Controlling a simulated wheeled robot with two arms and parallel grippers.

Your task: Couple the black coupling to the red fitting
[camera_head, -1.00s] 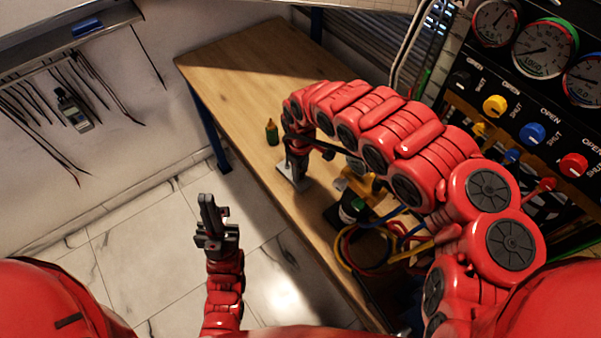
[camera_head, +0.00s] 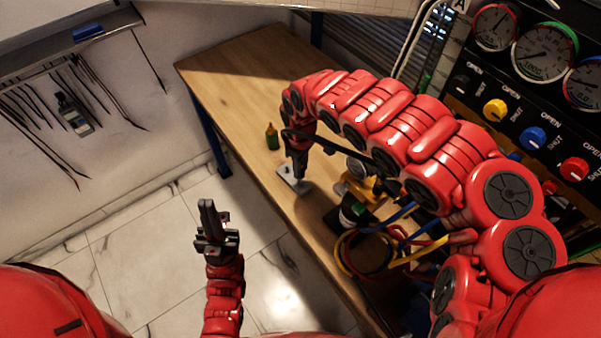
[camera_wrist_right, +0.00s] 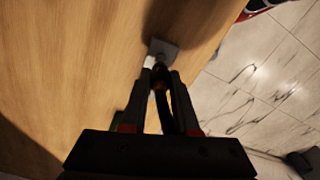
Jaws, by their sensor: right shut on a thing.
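My right gripper (camera_head: 298,178) points down over a small grey plate (camera_head: 290,183) near the bench's front edge. In the right wrist view its fingers (camera_wrist_right: 161,76) are shut on a dark piece, the black coupling (camera_wrist_right: 160,84), with a dark hose running back between the fingers. The plate (camera_wrist_right: 163,47) is just beyond the fingertips; I cannot tell if the coupling touches it. A small red piece (camera_head: 549,187) shows at the panel below the red knob; I cannot tell whether it is the red fitting. My left gripper (camera_head: 212,218) is raised over the floor, holding nothing visible.
The gauge panel (camera_head: 520,100) with yellow, blue and red knobs stands at the right. Coloured hoses (camera_head: 375,250) and a dark container (camera_head: 352,212) lie nearer. The bench's far left is clear.

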